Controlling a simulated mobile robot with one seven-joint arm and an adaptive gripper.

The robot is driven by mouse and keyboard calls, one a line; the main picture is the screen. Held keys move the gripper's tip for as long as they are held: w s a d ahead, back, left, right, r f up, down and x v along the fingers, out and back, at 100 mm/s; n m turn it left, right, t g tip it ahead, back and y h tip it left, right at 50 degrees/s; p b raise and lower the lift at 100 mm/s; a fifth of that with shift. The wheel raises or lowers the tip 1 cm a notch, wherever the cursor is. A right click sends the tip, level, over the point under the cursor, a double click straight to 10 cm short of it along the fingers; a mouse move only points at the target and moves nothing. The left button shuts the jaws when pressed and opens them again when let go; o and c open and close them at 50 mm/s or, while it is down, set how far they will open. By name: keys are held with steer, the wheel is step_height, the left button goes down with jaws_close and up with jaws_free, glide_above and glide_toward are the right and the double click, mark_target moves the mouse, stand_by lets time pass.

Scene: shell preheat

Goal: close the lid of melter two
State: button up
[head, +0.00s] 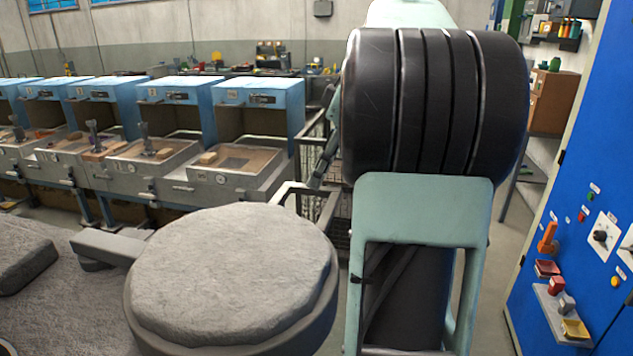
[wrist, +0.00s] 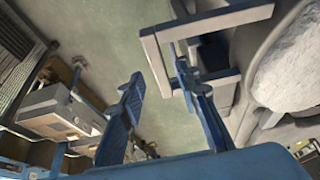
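A round disc with a rough grey face (head: 235,265) and a dark rim, apparently the lid of melter two, fills the lower middle of the head view. A square grey bar handle (head: 300,188) juts from its far right side. The disc's pale face (wrist: 290,70) and the handle (wrist: 205,22) also show at the right of the wrist view. My gripper (wrist: 155,90) is open, its blue fingers wide apart with nothing between them. Its right finger overlaps the handle in the picture; I cannot tell whether they touch. My arm hides much of the head view's middle.
A grey bracket (head: 110,248) joins the disc's left side, beside a rough grey surface (head: 50,290). Blue bench units (head: 255,100) stand in a row behind. A wire mesh cage (head: 335,225) is past the disc. A blue control cabinet (head: 560,190) stands at right.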

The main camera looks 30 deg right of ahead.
steer(key=shift+x, duration=1.25)
jaws_close()
